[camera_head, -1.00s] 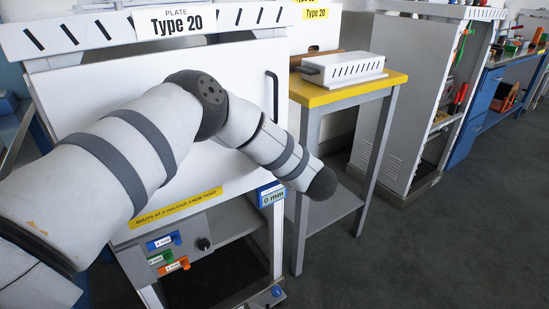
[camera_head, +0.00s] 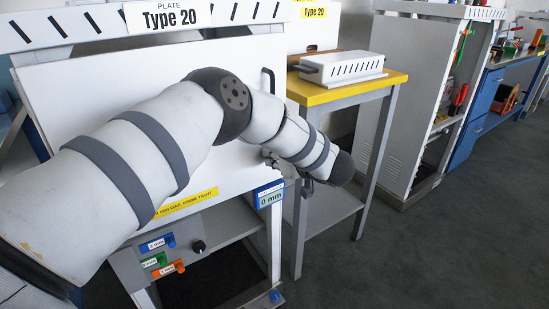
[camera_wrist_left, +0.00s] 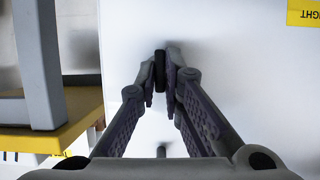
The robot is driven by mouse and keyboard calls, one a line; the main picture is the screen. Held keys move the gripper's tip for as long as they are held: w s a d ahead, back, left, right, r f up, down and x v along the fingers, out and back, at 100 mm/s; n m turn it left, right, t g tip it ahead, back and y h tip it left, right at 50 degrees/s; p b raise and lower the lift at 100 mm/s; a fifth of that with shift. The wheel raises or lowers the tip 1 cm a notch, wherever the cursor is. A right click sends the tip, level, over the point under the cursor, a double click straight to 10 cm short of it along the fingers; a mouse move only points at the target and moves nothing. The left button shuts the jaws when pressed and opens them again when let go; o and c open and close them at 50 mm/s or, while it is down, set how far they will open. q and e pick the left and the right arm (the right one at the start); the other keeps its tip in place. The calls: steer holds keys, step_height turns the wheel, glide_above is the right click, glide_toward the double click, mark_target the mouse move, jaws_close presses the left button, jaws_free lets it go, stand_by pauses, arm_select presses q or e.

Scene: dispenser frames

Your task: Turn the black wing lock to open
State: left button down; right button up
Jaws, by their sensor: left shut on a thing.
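The black wing lock (camera_wrist_left: 160,70) stands out from the white plate door (camera_wrist_left: 225,85), seen edge-on between my fingertips in the left wrist view. My left gripper (camera_wrist_left: 161,76) is shut on it, one finger on each side. In the head view my left arm crosses the white door (camera_head: 100,85) and its wrist bends back to the door's right edge. There the gripper is mostly hidden by the arm, and I cannot make out the wing lock. The black door handle (camera_head: 268,78) shows above the forearm. My right gripper is not in view.
A yellow-topped table (camera_head: 340,88) with a white slotted box (camera_head: 347,71) stands close to the right of the door. Below the door are coloured tags (camera_head: 157,243) and a black knob (camera_head: 198,247). The grey floor (camera_head: 430,250) at right is clear.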

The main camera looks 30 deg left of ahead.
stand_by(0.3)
arm_select(q)
steer(key=c, duration=1.7)
jaws_free()
steer(key=v, duration=1.2)
